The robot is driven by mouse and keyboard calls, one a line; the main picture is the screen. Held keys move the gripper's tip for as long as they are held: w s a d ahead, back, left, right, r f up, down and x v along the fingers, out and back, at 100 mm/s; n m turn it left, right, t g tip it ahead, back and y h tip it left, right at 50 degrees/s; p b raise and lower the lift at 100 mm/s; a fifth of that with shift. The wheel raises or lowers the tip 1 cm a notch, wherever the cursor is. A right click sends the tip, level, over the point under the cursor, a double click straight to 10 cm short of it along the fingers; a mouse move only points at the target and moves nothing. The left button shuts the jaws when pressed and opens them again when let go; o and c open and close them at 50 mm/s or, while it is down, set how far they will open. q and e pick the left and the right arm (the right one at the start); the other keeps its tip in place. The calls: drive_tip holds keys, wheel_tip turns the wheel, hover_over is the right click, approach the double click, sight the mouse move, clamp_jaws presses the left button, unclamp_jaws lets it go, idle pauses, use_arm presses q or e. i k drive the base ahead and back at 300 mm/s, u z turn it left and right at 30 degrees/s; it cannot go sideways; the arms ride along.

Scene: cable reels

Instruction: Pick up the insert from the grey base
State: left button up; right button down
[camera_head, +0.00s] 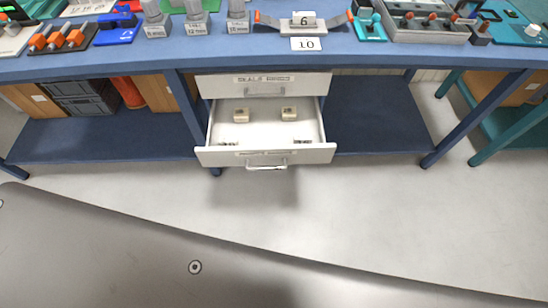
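Several grey pieces stand along the blue workbench (350,66) at the top of the head view. Three grey stepped pieces with size labels stand left of centre: a left one (156,20), a middle one (196,20) and a right one (238,18). A dark grey holder (275,26) with orange ends carries a "6" label. A wide grey base (428,34) with red-topped parts sits to the right. I cannot tell which of these is the task's grey base, or which part is the insert. Neither gripper is in view.
A teal table (500,130) stands at right. The grey floor (390,215) before the bench is clear.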

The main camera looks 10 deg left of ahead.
sight(299, 18)
drive_tip(key=z, duration=1.75)
drive_tip(key=i, duration=2.1)
drive_tip(key=u, duration=2.2)
